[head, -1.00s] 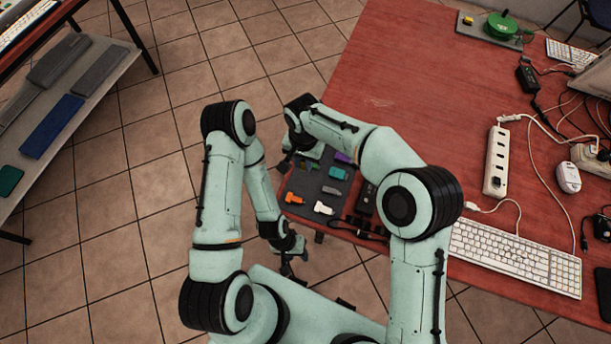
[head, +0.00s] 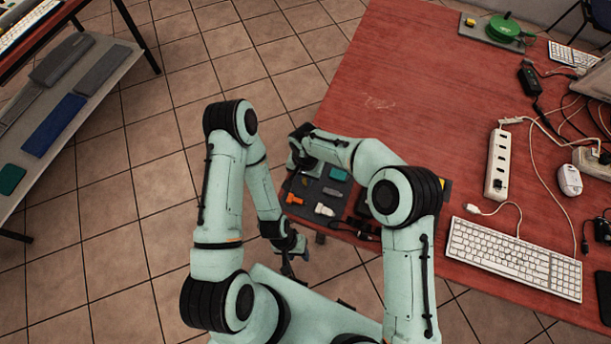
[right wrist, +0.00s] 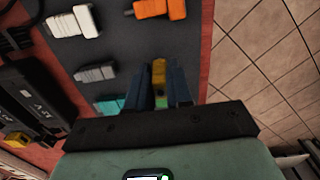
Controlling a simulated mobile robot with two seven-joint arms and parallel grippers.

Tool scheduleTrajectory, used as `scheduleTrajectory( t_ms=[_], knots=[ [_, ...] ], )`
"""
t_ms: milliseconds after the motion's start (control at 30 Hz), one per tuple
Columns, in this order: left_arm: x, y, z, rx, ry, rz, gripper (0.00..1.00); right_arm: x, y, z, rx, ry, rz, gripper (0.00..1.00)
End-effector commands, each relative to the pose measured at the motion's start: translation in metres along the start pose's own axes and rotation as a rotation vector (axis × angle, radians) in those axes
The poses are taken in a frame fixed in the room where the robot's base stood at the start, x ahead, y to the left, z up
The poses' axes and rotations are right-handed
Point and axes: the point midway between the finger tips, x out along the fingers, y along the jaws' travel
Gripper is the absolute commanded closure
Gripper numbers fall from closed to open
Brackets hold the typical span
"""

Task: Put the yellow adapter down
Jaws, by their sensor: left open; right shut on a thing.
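The yellow adapter (right wrist: 159,72) is between the fingers of my right gripper (right wrist: 161,88) in the right wrist view. That gripper is shut on it, above a dark mat (right wrist: 128,50) near the mat's edge. I cannot tell whether the adapter touches the mat. A bit of green shows between the fingers, below the yellow. In the head view my right arm hides the adapter. My left gripper (head: 291,264) is open and low, off the table's front edge; its fingers are small and hard to make out.
The mat holds an orange adapter (head: 294,198), a white one (head: 324,209), a grey one (right wrist: 95,73) and a teal one (right wrist: 108,105). A black brick (right wrist: 32,95) lies beside it. A keyboard (head: 514,256) is at right. The red table (head: 420,90) is clear behind.

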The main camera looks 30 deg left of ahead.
Motion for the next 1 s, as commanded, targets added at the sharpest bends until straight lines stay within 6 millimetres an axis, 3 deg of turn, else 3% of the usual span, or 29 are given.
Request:
scheduleTrajectory(
  t_ms=[67,100,167,200,567,667,1000],
  knots=[
    [0.003,-0.002,0.002,-0.001,-0.003,-0.001,0.57,0.004,0.000,0.001,0.000,-0.001,0.000,1.00],
    [0.004,-0.002,0.003,-0.001,-0.003,-0.001,0.57,0.004,0.000,0.001,0.000,-0.001,0.001,0.77],
    [0.003,-0.002,0.002,-0.001,-0.003,-0.001,0.57,0.004,0.000,0.001,0.000,-0.001,0.001,0.57],
    [0.003,-0.002,0.002,-0.001,-0.003,-0.001,0.57,0.004,0.000,0.000,0.000,-0.001,0.001,0.54],
    [-0.002,0.001,-0.001,0.001,0.001,0.001,0.57,-0.004,0.000,-0.001,0.000,0.002,0.000,0.54],
    [0.001,0.000,0.000,0.000,-0.001,0.000,0.57,-0.017,0.000,-0.001,0.000,0.004,-0.001,0.54],
    [0.002,-0.001,0.001,-0.001,-0.002,-0.001,0.57,-0.089,-0.001,-0.001,0.000,0.004,-0.002,0.54]
  ],
)
